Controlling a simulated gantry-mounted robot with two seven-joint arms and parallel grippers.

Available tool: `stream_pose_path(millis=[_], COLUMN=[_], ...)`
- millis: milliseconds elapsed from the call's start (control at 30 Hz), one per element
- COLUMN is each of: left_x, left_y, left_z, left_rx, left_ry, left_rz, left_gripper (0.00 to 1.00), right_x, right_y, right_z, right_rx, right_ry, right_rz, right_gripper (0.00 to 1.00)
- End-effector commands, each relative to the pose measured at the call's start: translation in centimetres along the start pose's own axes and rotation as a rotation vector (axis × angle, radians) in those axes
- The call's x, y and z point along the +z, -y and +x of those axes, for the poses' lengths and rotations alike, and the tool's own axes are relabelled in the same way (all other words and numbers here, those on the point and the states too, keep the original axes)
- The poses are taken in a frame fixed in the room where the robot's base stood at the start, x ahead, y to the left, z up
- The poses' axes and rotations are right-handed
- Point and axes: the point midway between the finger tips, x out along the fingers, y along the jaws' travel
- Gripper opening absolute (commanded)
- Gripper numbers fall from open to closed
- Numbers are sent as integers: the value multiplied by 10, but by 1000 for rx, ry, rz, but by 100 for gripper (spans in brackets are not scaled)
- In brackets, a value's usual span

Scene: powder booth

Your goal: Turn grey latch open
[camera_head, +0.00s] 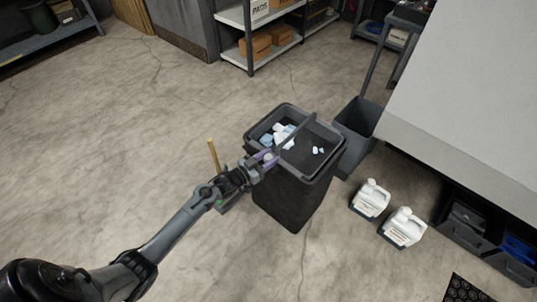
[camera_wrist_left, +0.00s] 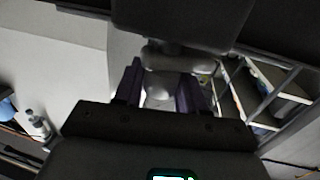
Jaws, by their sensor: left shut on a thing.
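A dark bin (camera_head: 295,195) with a grey rim stands on the floor in the middle of the head view. A grey bar (camera_head: 297,132) crosses its open top. My left gripper (camera_head: 265,161) reaches the near left side of the rim. Its purple fingers (camera_wrist_left: 190,95) are shut on a small rounded grey piece, which I take for the grey latch (camera_wrist_left: 172,60). In the head view my fingers largely hide the latch, so its angle cannot be told. My right gripper is not in view.
White and pale blue scraps (camera_head: 283,134) lie in the bin. A second grey bin (camera_head: 358,122) stands close behind it to the right. Two white jugs (camera_head: 403,228) stand on the floor at right, beside a large pale bench (camera_head: 470,85). The floor at left is mostly clear.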

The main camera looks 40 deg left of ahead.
Motion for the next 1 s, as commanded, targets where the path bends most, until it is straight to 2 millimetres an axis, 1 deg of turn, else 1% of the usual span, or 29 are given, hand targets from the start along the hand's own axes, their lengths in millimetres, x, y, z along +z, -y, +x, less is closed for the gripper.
stream_pose_path(millis=[33, 200, 300, 600, 1000], left_x=[-5, -4, -3, -1, 0], left_y=[-2, -2, -2, -1, 0], left_z=[0, 0, 0, 0, 0], left_rx=[-33, -153, -219, -356, -391], left_ry=[2, 2, 1, 0, -1], left_rz=[-6, -6, -5, -3, 0], left_gripper=[10, 10, 10, 10, 10], right_x=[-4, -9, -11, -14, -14], right_y=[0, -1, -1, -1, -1], right_z=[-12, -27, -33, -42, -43], right_rx=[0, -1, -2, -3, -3], right_ry=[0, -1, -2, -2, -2], right_rz=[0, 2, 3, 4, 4], right_gripper=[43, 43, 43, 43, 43])
